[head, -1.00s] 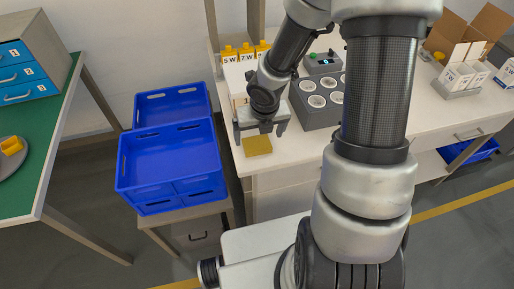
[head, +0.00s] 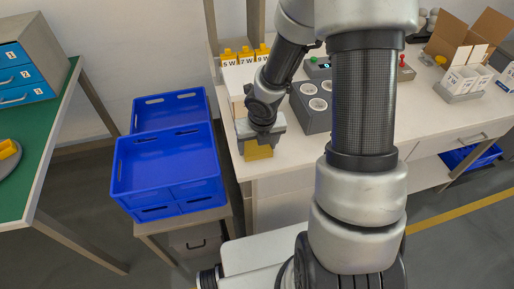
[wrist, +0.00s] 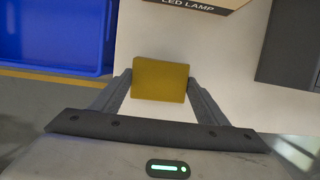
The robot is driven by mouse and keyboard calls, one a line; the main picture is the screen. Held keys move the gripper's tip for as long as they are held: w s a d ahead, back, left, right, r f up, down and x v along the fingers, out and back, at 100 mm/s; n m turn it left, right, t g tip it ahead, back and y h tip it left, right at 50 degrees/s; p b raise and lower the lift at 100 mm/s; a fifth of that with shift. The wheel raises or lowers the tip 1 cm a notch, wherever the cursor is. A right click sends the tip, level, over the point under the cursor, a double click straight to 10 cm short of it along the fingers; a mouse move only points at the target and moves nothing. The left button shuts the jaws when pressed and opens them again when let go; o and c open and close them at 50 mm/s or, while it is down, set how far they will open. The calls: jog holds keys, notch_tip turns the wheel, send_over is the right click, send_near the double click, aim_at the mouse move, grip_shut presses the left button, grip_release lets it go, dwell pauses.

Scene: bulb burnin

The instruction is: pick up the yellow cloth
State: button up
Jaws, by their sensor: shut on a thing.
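The yellow cloth (head: 258,151) is a small flat square at the front left corner of the white workbench. In the wrist view the cloth (wrist: 160,80) sits between the two fingers, which touch its left and right sides. My gripper (head: 259,143) is shut on the cloth, pointing down at the bench. In the head view the gripper body hides the cloth's far part. I cannot tell whether the cloth is clear of the bench top.
Blue crates (head: 168,170) stand left of the bench. Behind my gripper are a lamp box (wrist: 200,4) and yellow-topped bins (head: 245,53). A grey socket block (head: 312,104) is to the right. The bench's front edge is close by.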

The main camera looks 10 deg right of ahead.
aim_at(258, 148)
jog(key=shift+r, duration=0.15)
notch_tip(258, 148, up, 10)
jog(key=p, duration=0.6)
jog(key=shift+p, duration=0.4)
jog(key=o, duration=0.4)
jog(key=shift+c, duration=1.1)
